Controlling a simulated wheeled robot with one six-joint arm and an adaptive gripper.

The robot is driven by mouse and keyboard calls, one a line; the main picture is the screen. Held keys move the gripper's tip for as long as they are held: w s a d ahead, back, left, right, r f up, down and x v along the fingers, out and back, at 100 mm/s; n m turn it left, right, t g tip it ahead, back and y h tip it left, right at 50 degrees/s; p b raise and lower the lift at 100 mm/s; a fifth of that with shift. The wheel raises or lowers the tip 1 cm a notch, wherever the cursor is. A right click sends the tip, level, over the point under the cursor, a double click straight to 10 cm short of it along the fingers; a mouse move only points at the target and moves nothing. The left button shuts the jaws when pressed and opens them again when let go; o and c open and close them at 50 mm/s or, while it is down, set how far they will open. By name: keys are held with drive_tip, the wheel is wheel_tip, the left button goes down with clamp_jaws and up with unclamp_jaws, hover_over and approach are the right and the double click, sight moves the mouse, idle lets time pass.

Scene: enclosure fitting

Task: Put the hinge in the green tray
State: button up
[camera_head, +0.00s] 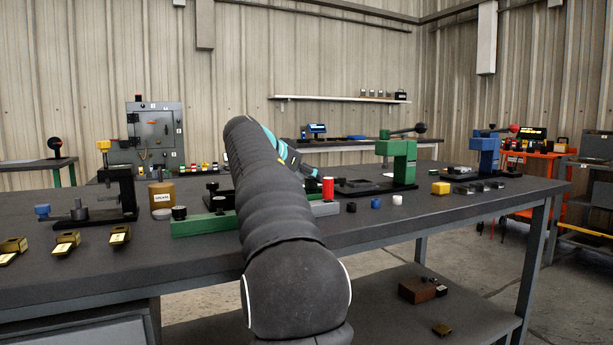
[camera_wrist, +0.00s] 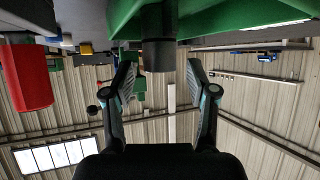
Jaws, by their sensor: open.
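I cannot surely pick out the hinge. Several small brass pieces (camera_head: 66,240) with pale labels lie at the left front of the bench. No clear green tray shows; a long green base (camera_head: 200,226) with black knobs lies mid-bench, partly behind my arm. My gripper (camera_wrist: 160,66) is open in the wrist view, which appears upside down. A black cylinder (camera_wrist: 158,42) stands close by its fingertips, against a green body (camera_wrist: 225,22); I cannot tell whether they touch. No object is clearly held. In the head view my arm hides most of my gripper.
A red cylinder (camera_head: 328,187) stands right of my arm; it also shows in the wrist view (camera_wrist: 27,75). A green press (camera_head: 403,163) and a blue press (camera_head: 487,155) stand further right. A grease tin (camera_head: 162,195) stands left.

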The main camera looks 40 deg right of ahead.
drive_tip(key=v, duration=1.2)
drive_tip(key=shift+p, duration=0.35)
idle(0.7)
